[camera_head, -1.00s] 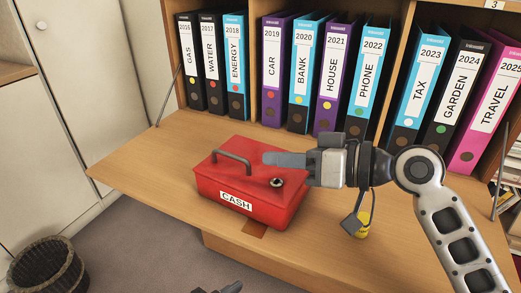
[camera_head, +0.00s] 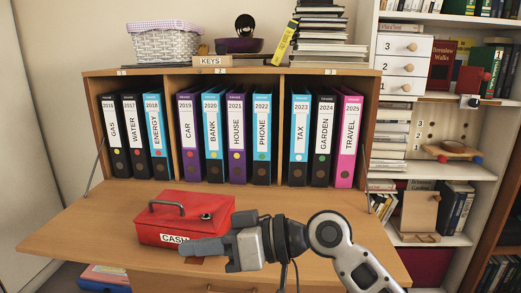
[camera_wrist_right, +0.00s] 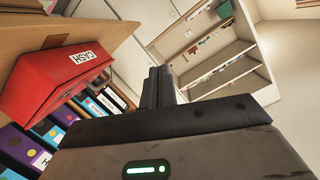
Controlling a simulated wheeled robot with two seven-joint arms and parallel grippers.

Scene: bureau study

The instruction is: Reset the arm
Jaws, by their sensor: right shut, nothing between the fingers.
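My right gripper (camera_head: 207,246) reaches in from the right in the head view and points left, in front of the red cash box (camera_head: 158,217). Its fingers are shut and hold nothing. It hides part of the box's front and label. The right wrist view also shows the closed fingers (camera_wrist_right: 157,88), with the cash box (camera_wrist_right: 45,85) to their left. The box's lid is shut, with a dark handle on top and a round lock. My left gripper is not in view.
The cash box rests on the bureau's fold-down desk (camera_head: 90,222). Several binders (camera_head: 235,135) stand in the compartments behind. A basket (camera_head: 165,40), a KEYS block (camera_head: 212,61) and stacked books are on top. White shelves (camera_head: 440,170) stand at the right. The desk's left side is clear.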

